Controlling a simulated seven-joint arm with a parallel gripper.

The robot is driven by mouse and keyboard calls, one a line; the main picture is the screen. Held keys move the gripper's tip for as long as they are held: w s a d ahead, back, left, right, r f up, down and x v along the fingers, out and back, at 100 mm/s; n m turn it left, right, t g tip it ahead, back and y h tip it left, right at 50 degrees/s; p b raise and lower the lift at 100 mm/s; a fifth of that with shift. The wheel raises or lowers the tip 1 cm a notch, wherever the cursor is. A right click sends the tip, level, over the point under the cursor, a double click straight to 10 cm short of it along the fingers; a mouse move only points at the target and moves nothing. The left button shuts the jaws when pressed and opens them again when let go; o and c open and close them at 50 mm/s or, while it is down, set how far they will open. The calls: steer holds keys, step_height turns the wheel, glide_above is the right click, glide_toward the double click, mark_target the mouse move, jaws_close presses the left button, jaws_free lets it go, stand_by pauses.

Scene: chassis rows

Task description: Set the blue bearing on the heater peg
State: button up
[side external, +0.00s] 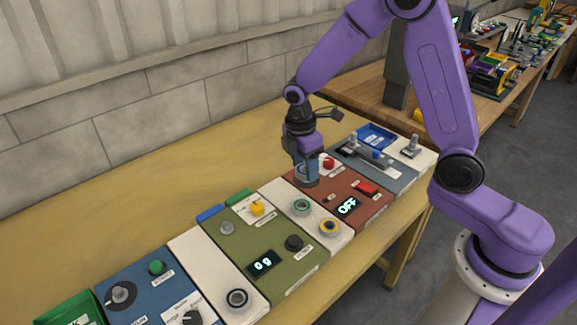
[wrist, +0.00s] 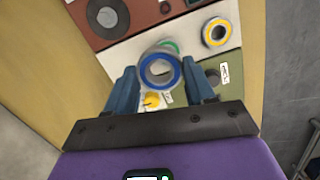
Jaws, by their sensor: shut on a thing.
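The blue bearing (wrist: 160,71), a ring with a blue rim and silver inside, is held between the two fingers of my gripper (wrist: 163,84) in the wrist view. In the side view my gripper (side external: 307,172) points down at the back of the red-brown panel (side external: 318,200), and its fingers mostly hide the bearing. A round grey heater fitting (wrist: 107,14) shows on that panel in the wrist view, apart from the bearing. Its dark base (side external: 306,183) shows just below my fingers in the side view. I cannot tell the height gap between bearing and peg.
A green ring (side external: 302,207) and a yellow ring (side external: 330,227) sit on the white strip beside the panel. A green panel (side external: 262,245) with knobs lies left. The bench behind is clear.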

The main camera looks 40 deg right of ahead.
steer(key=s+r, duration=0.2)
steer(key=s, duration=0.2)
steer(key=w+d+f, duration=0.1)
steer(key=w+d, duration=0.1)
steer(key=w, duration=0.1)
steer(key=w+d+f, duration=0.1)
steer(key=w+d, duration=0.2)
steer(key=w, duration=0.1)
steer(key=w+d+f, duration=0.2)
steer(key=w+d, duration=0.1)
steer(key=w, duration=0.1)
steer(key=shift+f, duration=4.1)
steer(key=o, duration=1.2)
